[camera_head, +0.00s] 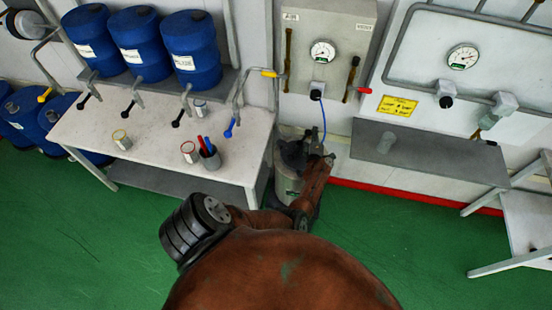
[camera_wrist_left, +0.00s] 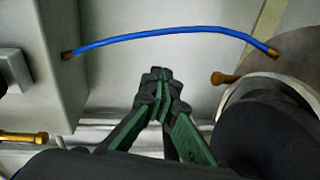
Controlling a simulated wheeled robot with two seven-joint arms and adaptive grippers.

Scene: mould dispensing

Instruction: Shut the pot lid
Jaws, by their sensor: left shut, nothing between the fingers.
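The pot (camera_head: 288,187) is a grey metal cylinder with a green label, standing on the floor beside the white table. In the head view my left arm and gripper (camera_head: 307,150) cover most of its top, so I cannot tell the lid's angle there. In the left wrist view, the grey-brown round top of the pot (camera_wrist_left: 292,58) is at the right edge, with a brass fitting at its side. My left gripper (camera_wrist_left: 158,78) is shut and empty, its fingertips apart from the pot's top, to the left of it. My right gripper is out of view.
A blue hose (camera_wrist_left: 160,36) runs from the wall box to the pot's top, beyond my fingertips. The white table (camera_head: 85,125) with cups stands left of the pot. A grey shelf (camera_head: 440,155) juts out at right. Green floor (camera_head: 400,240) is open at lower right.

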